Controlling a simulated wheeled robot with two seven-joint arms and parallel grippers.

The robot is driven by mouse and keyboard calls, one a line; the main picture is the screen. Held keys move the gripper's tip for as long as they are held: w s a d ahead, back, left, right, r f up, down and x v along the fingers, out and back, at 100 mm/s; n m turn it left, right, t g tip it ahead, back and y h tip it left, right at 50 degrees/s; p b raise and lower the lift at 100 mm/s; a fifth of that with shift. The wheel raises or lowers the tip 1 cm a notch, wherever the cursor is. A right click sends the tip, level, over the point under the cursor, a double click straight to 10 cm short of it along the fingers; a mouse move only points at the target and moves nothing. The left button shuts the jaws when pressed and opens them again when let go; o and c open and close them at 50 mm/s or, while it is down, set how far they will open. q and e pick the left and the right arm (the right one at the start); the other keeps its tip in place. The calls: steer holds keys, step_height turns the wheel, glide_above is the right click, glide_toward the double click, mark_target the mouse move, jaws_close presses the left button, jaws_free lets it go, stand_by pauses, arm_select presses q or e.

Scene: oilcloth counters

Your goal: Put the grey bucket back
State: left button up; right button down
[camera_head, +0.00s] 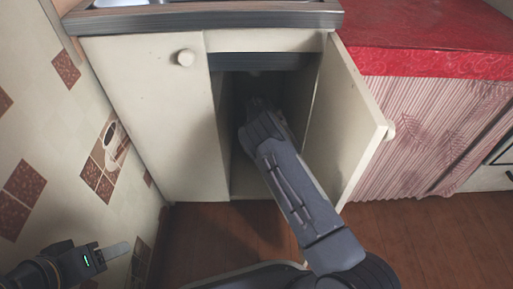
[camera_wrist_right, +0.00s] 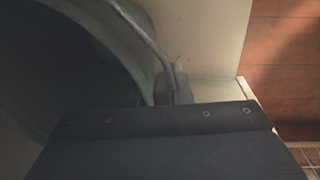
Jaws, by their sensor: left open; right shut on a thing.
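The grey bucket (camera_wrist_right: 130,55) fills the left of the right wrist view, with its curved rim or handle close to the camera. My right gripper (camera_wrist_right: 178,90) is shut on the bucket at that edge; the exact grip is partly hidden. In the head view my right arm reaches into the open lower cabinet (camera_head: 215,150), and its gripper and the bucket are hidden in the dark inside. My left gripper (camera_head: 118,250) is open and empty at the lower left, away from the cabinet.
The cabinet's right door (camera_head: 345,125) stands open beside my right arm. The left door (camera_head: 150,120) is shut. A sink counter (camera_head: 200,20) is above, a pink curtain (camera_head: 435,135) to the right, and a tiled wall (camera_head: 60,130) to the left. The wooden floor (camera_head: 220,235) in front looks clear.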

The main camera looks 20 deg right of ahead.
step_height(320, 180, down, 3)
steer(key=shift+f+b, duration=0.15)
steer(key=shift+b, duration=0.55)
steer(key=shift+f, duration=0.1)
steer(key=c, duration=1.3)
jaws_free()
steer(key=shift+f, duration=0.1)
steer(key=r+p, duration=0.1)
steer(key=r, duration=0.3)
steer(key=s+r+p, duration=0.1)
steer(key=r+p, duration=0.1)
steer(key=r, duration=0.2)
steer(key=r+p, duration=0.2)
steer(key=r, duration=0.2)
steer(key=shift+s+a+r, duration=0.1)
steer(key=shift+s+a, duration=0.05)
steer(key=shift+s, duration=0.05)
